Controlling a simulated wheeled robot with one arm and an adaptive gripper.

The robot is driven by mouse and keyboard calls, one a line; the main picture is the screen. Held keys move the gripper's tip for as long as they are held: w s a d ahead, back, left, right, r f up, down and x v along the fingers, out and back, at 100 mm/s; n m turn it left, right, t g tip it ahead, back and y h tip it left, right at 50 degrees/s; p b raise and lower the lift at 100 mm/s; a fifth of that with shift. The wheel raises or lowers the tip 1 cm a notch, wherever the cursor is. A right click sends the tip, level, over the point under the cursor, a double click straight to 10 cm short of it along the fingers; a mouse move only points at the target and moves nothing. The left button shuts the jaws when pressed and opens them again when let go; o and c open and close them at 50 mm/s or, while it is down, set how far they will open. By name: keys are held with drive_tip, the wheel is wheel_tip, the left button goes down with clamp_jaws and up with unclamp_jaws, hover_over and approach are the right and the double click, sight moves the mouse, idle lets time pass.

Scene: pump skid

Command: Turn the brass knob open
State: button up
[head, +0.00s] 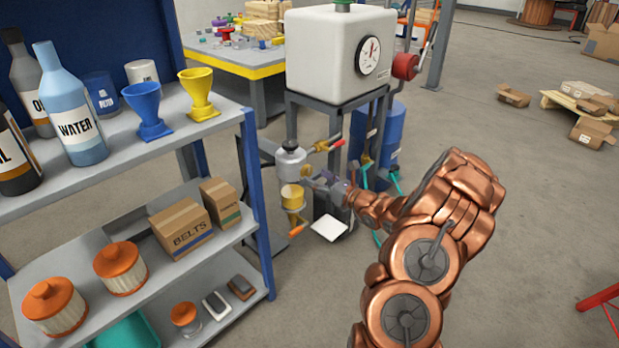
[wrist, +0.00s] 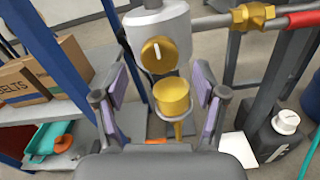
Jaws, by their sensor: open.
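The brass knob (wrist: 159,54) is on the front of a light grey cylindrical housing (wrist: 158,22) in the wrist view. Its white mark stands nearly upright. A brass cup (wrist: 172,95) sits in a ring below the knob. My gripper (wrist: 158,84) is open and empty. Its purple-padded fingers stand left and right of the knob and cup, apart from both. In the head view my gripper (head: 325,184) is just right of the housing (head: 290,160) and the cup (head: 292,195); the knob's face is hard to make out there.
A brass valve (wrist: 252,16) with a red handle (wrist: 303,18) sits on the pipe to the right. A dark jug with a white cap (wrist: 286,121) stands below it. A blue-posted shelf (head: 258,205) stands close on the left.

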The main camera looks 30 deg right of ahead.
sight(309, 173)
drive_tip(key=shift+b+x, duration=0.35)
drive_tip(key=shift+x, duration=1.45)
drive_tip(key=shift+c, duration=0.3)
drive_tip(key=c, duration=1.1)
